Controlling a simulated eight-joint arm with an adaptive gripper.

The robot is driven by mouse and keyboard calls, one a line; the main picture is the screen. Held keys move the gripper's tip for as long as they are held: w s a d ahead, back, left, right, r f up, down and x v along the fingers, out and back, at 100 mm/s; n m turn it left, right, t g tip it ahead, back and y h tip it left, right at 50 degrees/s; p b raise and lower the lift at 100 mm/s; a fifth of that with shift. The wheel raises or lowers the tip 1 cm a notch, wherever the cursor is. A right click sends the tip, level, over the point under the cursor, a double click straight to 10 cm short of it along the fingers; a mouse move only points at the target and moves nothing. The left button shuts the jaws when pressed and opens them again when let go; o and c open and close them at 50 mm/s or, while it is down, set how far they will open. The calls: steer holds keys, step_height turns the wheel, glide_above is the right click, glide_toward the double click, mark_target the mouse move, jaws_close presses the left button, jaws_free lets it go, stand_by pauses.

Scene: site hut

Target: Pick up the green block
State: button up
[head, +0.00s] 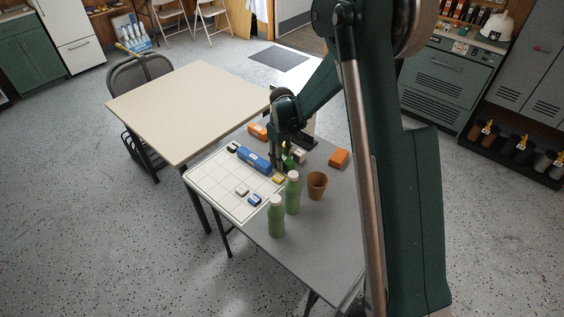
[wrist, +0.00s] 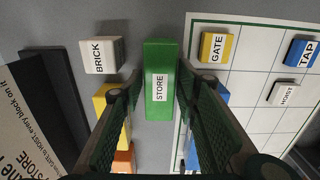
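The green block (wrist: 159,105), labelled STORE, lies lengthwise between the two fingers of my gripper (wrist: 160,78) in the wrist view. The fingertips are at its two long sides, very near or touching; I cannot tell if they press on it. In the head view my gripper (head: 281,160) points down at the table by the board's far right edge. A bit of the green block (head: 288,161) shows beside the fingers there, and the rest is hidden. I cannot see any clear lift off the table.
A white gridded board (head: 213,187) holds a long blue block (head: 253,158), a yellow GATE block (wrist: 214,48), a blue TAP block (wrist: 302,53) and others. A white BRICK block (wrist: 99,57) lies close left. Two green bottles (head: 276,217) and a brown cup (head: 317,185) stand nearby.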

steer(key=c, duration=0.7)
steer(key=shift+r+p, duration=0.95)
steer(key=shift+r, duration=4.1)
